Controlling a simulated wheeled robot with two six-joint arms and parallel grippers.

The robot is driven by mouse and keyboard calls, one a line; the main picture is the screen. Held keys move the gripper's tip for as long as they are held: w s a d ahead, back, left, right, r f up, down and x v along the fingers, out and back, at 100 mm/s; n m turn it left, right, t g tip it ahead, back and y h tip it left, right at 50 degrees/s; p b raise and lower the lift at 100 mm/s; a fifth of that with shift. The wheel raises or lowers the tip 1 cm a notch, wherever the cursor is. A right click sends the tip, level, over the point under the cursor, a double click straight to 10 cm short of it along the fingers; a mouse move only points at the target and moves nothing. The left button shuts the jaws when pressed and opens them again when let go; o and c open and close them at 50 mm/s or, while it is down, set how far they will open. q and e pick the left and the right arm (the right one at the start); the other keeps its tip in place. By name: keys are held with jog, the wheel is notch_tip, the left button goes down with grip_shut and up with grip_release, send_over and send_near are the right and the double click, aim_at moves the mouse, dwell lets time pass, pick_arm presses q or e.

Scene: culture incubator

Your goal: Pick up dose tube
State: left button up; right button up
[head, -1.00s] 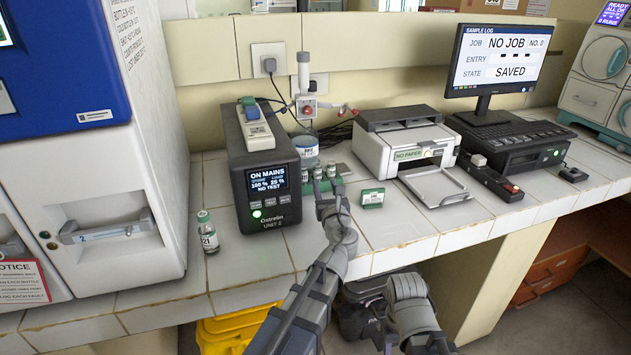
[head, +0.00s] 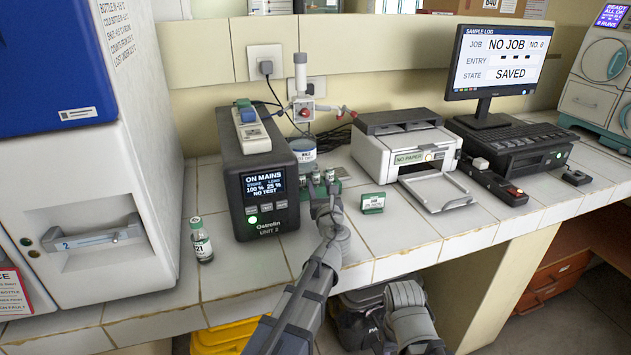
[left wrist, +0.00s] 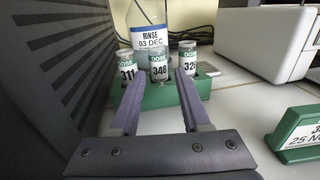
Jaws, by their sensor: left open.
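Three dose tubes with white labels and green DOSE bands stand upright in a green rack (left wrist: 203,88). In the left wrist view they are tube 311 (left wrist: 126,70) at left, tube 346 (left wrist: 158,66) in the middle and tube 326 (left wrist: 187,62) at right. My left gripper (left wrist: 158,84) is open and empty, its fingers pointing at the rack with tube 346 seen between them. In the head view my left gripper (head: 328,200) is just in front of the small tubes (head: 316,177) and partly hides the rack.
A black power unit (head: 262,190) stands close left of the rack. A rinse bottle (head: 304,152) is behind it. A green-framed card (head: 373,203) and a printer (head: 405,150) are to the right. A bottle (head: 201,240) stands at left, on the otherwise clear front counter.

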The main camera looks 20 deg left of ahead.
aim_at(316, 178)
pick_arm(q)
jog(key=x, duration=0.4)
jog(key=shift+w+a+r, duration=0.1)
jog(key=shift+w+a, duration=0.05)
grip_shut()
